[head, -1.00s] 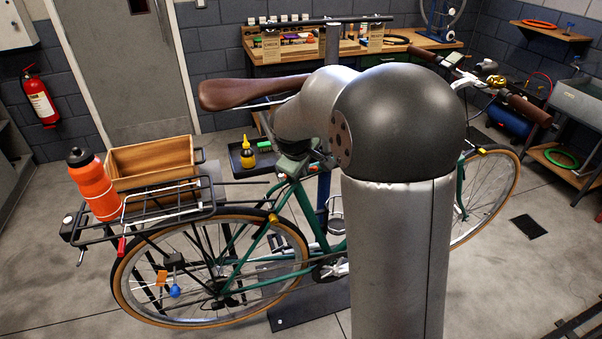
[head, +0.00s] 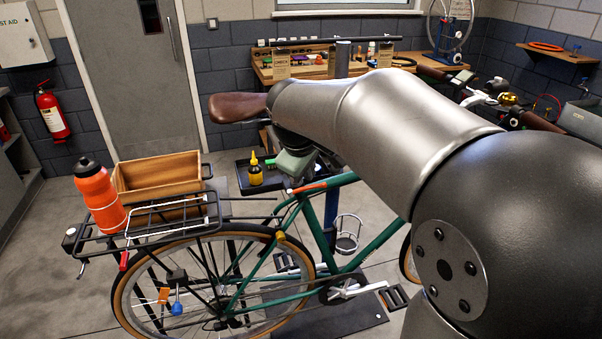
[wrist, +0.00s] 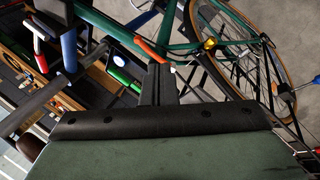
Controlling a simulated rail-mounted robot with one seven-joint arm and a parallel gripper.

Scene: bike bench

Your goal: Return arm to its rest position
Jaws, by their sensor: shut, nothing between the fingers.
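My gripper (wrist: 159,70) is shut and empty in the wrist view, its dark fingers together beyond the black plate and green-grey housing. The green bicycle (head: 364,245) lies beyond the fingers, and an orange strip (wrist: 150,49) on its top tube appears close to the fingertips in the picture. I cannot tell the exact gap. My arm crosses the right half of that view.
An orange bottle (head: 98,195) and wooden box (head: 158,186) sit on the rear rack (head: 150,228). A dark tray (head: 245,187) with a yellow bottle (head: 255,169) is close beside my gripper. A workbench (head: 263,70) stands behind. Open floor shows at lower left.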

